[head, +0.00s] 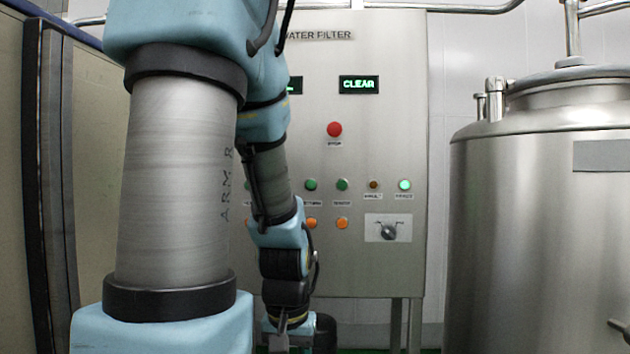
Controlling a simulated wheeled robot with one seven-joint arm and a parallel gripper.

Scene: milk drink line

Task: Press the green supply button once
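The grey panel (380,263) headed "WATER FILTER" carries the buttons. Two dark green buttons, one left (311,184) and one right (342,184), sit in the middle row. A brighter, lit-looking green button (404,185) is at that row's right end. Their labels are too small to read surely, so I cannot tell which is supply. My arm hides the panel's left part. My gripper (281,338) points down at the bottom edge, below the buttons and apart from them. It is partly cut off; its opening is unclear.
A red stop button (334,129) sits above the row, under a display reading "CLEAR" (359,85). Below are orange buttons (342,222) and a rotary knob (389,231). A steel tank (540,230) stands at right. The panel's right part is unobstructed.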

